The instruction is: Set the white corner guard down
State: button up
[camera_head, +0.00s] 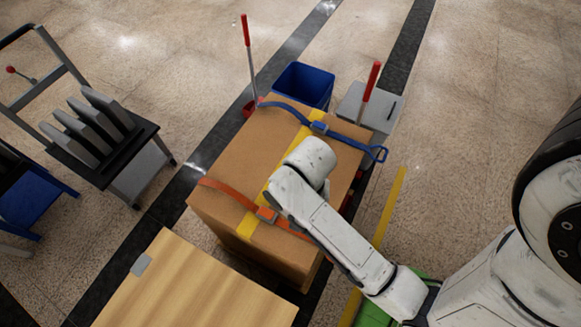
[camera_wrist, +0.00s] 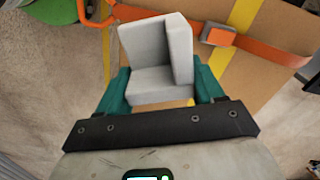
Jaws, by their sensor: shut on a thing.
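The white corner guard (camera_wrist: 158,52) is an L-shaped pale block in the wrist view. My gripper (camera_wrist: 165,88) has its two teal fingers closed against opposite sides of it. The guard is over the cardboard box (camera_wrist: 270,75), near its edge; whether it touches the box I cannot tell. In the head view my arm reaches over the large cardboard box (camera_head: 225,165), and my wrist hides the guard and the fingers.
An orange strap with a buckle (camera_head: 266,214) and a blue strap with a buckle (camera_head: 319,127) cross the box over yellow tape. A wooden tabletop (camera_head: 190,290) stands in front. Blue bin (camera_head: 303,85) behind; cart with grey pieces (camera_head: 100,135) at left.

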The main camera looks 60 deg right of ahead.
jog(key=w+d+f, duration=0.1)
jog(key=d+f, duration=0.2)
jog(key=w+d+f, duration=0.2)
jog(key=d+f, duration=0.1)
jog(key=d, duration=0.1)
jog(key=w+d+f, duration=0.2)
jog(key=d+f, duration=0.1)
jog(key=d, duration=0.1)
jog(key=shift+w+f, duration=0.1)
jog(key=shift+w, duration=0.15)
jog(key=shift+f+b, duration=0.4)
jog(key=shift+f, duration=1.1)
jog(key=o, duration=1)
jog(key=shift+f, duration=0.15)
